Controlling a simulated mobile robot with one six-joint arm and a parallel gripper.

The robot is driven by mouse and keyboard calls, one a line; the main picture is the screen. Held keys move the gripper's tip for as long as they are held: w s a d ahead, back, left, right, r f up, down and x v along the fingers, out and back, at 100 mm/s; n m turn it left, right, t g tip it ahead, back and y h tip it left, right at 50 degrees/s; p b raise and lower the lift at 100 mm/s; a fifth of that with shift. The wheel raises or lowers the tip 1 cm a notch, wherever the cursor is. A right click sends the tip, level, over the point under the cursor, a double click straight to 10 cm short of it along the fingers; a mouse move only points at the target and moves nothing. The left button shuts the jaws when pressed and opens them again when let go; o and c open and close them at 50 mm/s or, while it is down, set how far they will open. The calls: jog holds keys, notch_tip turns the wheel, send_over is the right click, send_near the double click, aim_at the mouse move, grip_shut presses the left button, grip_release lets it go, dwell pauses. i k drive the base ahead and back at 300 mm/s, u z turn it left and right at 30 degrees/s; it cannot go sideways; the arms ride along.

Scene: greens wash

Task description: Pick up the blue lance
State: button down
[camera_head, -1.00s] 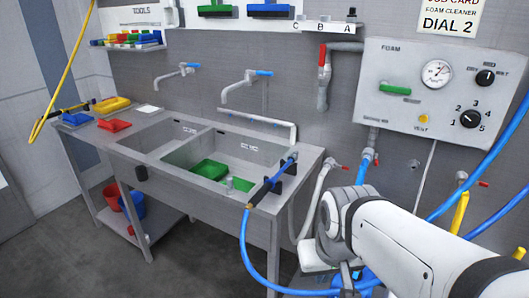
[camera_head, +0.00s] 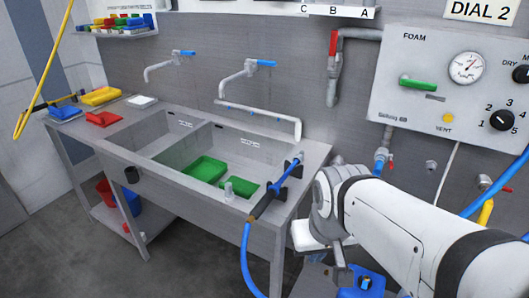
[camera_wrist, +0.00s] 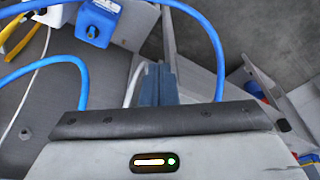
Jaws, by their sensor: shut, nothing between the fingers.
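The blue lance (camera_head: 280,184) rests in dark holders at the right front corner of the sink bench, tilted, with its brown-black end toward the front. A blue hose (camera_head: 247,262) hangs from that end toward the floor. My gripper (camera_wrist: 158,86) is shut and empty in the wrist view, its two fingers side by side. In the head view my arm reaches in from the right, and its end is right of the lance, apart from it. The wrist view shows blue hose (camera_wrist: 84,88) looping around the fingers; I cannot make out the lance there.
The sink bench (camera_head: 262,231) holds green trays (camera_head: 205,169) in its basin. The foam panel (camera_head: 408,104) is on the wall at right, with pipes and valves below. A blue box (camera_wrist: 101,22) shows in the wrist view. The floor (camera_head: 60,255) at front left is clear.

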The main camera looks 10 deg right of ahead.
aim_at(273, 191)
jog(key=z, duration=2.55)
jog(key=k, duration=2.05)
jog(key=u, duration=1.25)
jog(key=i, duration=1)
jog(key=u, duration=0.05)
